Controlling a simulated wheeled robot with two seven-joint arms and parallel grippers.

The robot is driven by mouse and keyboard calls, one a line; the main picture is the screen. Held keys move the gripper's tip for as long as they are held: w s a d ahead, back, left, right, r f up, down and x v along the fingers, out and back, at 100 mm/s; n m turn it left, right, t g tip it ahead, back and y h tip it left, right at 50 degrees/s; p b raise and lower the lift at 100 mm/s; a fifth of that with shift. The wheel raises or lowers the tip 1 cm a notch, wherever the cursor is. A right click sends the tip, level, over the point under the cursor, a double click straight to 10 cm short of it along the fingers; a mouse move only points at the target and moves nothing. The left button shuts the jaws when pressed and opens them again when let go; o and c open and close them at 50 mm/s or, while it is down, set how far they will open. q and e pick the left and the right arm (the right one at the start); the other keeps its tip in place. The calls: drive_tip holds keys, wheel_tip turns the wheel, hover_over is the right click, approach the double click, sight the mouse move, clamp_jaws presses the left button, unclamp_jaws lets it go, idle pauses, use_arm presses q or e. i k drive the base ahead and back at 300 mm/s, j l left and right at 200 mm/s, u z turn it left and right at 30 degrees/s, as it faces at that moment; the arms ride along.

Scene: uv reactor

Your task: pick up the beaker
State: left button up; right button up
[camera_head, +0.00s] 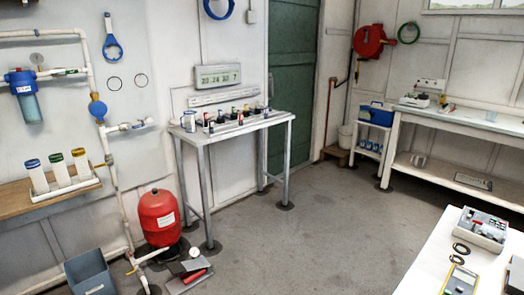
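Neither of my grippers shows in the head view.
A narrow table (240,125) with several small bottles stands against the back wall. A red tank (159,217) and a blue-grey bin (90,273) stand at the lower left. A white table (425,280) fills the lower right corner. The middle floor (320,230) is clear.

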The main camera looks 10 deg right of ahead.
sight(491, 115)
drive_tip(key=i+j+u, duration=0.2)
drive_tip(key=i, duration=1.15)
drive_tip(key=i+l+z, duration=0.2)
drive_tip(key=i+z, duration=0.2)
drive_tip(key=i+l+z, duration=0.1)
drive_tip(key=i+z, duration=0.75)
drive_tip(key=i+j+z, duration=0.2)
drive_tip(key=i+z, duration=0.65)
drive_tip(key=i, duration=1.75)
drive_tip(key=i+j+z, duration=0.15)
drive_tip(key=i+z, duration=0.3)
drive_tip(key=i, duration=0.15)
drive_tip(key=i+j+z, duration=0.4)
drive_tip(key=i, duration=0.2)
drive_tip(key=i+j+z, duration=0.45)
drive_tip(key=i+j, duration=0.1)
